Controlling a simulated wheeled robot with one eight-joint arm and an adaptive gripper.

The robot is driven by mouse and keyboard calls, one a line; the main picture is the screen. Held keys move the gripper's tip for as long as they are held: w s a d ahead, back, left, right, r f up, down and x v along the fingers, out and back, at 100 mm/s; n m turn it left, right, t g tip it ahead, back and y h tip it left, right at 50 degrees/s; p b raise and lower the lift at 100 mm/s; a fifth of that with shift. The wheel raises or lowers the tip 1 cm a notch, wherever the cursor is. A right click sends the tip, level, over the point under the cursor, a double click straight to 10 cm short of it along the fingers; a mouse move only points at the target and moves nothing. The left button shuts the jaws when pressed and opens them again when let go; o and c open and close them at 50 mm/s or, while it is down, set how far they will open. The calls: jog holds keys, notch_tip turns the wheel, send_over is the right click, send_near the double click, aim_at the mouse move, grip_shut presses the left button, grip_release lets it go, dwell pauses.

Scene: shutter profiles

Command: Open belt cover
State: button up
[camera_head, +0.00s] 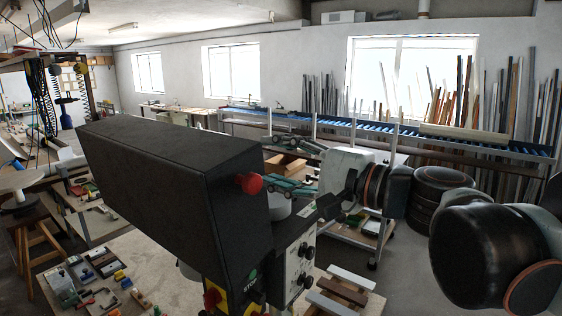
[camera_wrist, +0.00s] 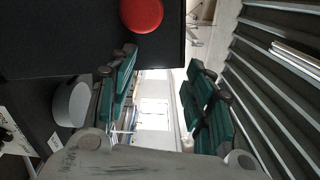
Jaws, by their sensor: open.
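The belt cover (camera_head: 165,185) is a large black box on top of a drilling machine, and it looks closed. A round red knob (camera_head: 249,183) sits on its right end. The knob also shows at the top of the wrist view (camera_wrist: 141,14), on the dark cover (camera_wrist: 60,38). My gripper (camera_head: 272,162) is open and empty, to the right of the knob, its green-padded fingers pointing toward the cover. In the wrist view my gripper (camera_wrist: 162,62) has clear space between the fingers, and the knob lies beyond the left fingertip. No contact with the knob is visible.
Below the cover is the machine's control panel (camera_head: 299,262) with black knobs. A bench with small tools (camera_head: 95,285) stands at lower left. A wheeled cart (camera_head: 362,236) and a long blue roller rack (camera_head: 380,131) with upright profiles stand behind.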

jog(key=v, duration=1.1)
jog(key=shift+s+d, duration=0.1)
